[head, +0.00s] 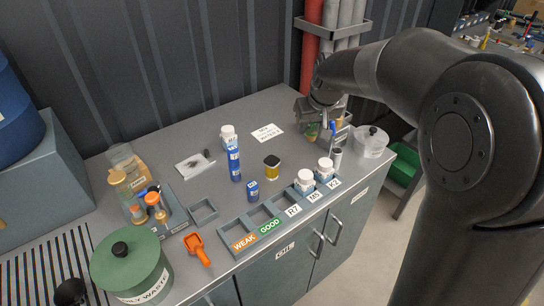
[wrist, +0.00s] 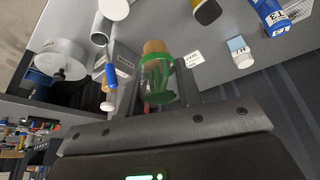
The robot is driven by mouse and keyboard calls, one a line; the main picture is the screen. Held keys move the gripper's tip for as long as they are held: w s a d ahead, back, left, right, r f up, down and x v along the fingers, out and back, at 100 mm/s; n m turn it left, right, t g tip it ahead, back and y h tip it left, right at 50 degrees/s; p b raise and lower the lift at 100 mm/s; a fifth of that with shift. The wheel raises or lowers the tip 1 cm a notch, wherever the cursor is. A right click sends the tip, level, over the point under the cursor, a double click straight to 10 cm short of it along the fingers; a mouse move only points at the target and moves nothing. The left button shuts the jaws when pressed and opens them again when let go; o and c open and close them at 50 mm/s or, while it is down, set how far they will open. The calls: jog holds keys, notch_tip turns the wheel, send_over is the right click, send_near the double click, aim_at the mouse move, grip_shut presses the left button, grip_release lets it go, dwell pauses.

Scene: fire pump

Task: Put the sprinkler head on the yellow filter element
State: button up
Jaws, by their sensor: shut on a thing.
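My gripper (head: 326,122) is at the back right of the grey bench, low over its top. In the head view my gripper partly hides this bottle. I cannot pick out a sprinkler head for certain.
White-capped bottles (head: 304,181) sit in the front tray row. A tall blue bottle (head: 234,163) stands left of the yellow block. A green waste can (head: 130,263) is at front left.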

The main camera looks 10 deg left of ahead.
jog(key=a+f, duration=0.2)
jog(key=a, duration=0.1)
jog(key=w+a+f, duration=0.1)
jog(key=a+f, duration=0.1)
jog(key=a, duration=0.2)
jog(key=a+f, duration=0.2)
jog(key=a, duration=0.2)
jog(key=shift+w+f, duration=0.25)
jog(key=shift+w, duration=0.05)
jog(key=shift+f, duration=2.05)
jog(key=shift+f, duration=0.2)
jog(key=o, duration=1)
